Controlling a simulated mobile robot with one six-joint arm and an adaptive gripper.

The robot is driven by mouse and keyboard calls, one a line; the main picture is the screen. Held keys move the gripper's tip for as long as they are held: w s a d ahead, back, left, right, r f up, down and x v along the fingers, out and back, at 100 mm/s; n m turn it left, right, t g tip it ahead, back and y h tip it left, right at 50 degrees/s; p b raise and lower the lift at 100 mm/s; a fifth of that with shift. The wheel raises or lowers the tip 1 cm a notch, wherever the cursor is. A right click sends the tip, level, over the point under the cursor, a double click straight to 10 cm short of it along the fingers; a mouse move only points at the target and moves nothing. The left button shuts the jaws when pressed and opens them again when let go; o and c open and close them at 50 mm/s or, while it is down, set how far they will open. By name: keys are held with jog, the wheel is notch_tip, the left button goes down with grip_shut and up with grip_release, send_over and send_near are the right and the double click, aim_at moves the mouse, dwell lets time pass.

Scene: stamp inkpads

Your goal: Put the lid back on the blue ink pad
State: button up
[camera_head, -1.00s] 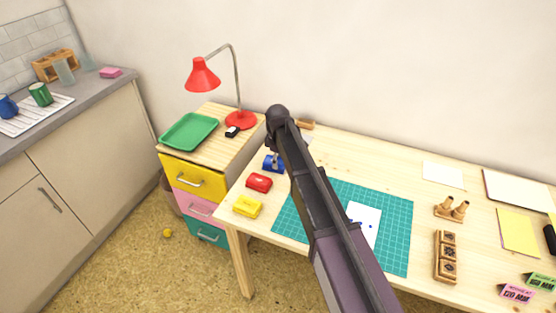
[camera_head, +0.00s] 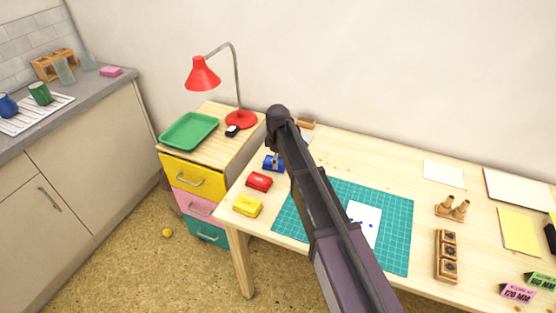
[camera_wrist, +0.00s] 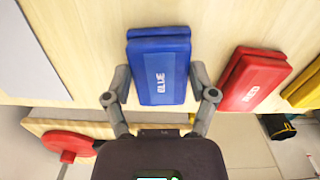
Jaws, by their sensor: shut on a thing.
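The blue lid, marked BLUE (camera_wrist: 162,72), shows in the wrist view between the fingers of my gripper (camera_wrist: 161,92). The fingers touch its left and right sides and are shut on it. A darker blue slab edge (camera_wrist: 158,32) shows just beyond the lid, much like the layered look of the red pad beside it. How fully the lid sits on the pad cannot be told. In the head view the blue ink pad (camera_head: 268,164) is at the table's back left, below the end of my arm, with its right side partly hidden.
The closed red pad (camera_head: 259,182) and yellow pad (camera_head: 248,206) stand in a row in front of the blue one. The green cutting mat (camera_head: 395,215) with a stamped white sheet (camera_head: 366,215) lies right. A drawer unit (camera_head: 195,172) with a red lamp (camera_head: 203,74) stands left.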

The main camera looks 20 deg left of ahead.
dwell(0.7)
jog(key=o, duration=0.7)
jog(key=shift+r, duration=0.15)
jog(key=shift+r+p, duration=3.35)
jog(key=shift+p, duration=0.1)
grip_shut()
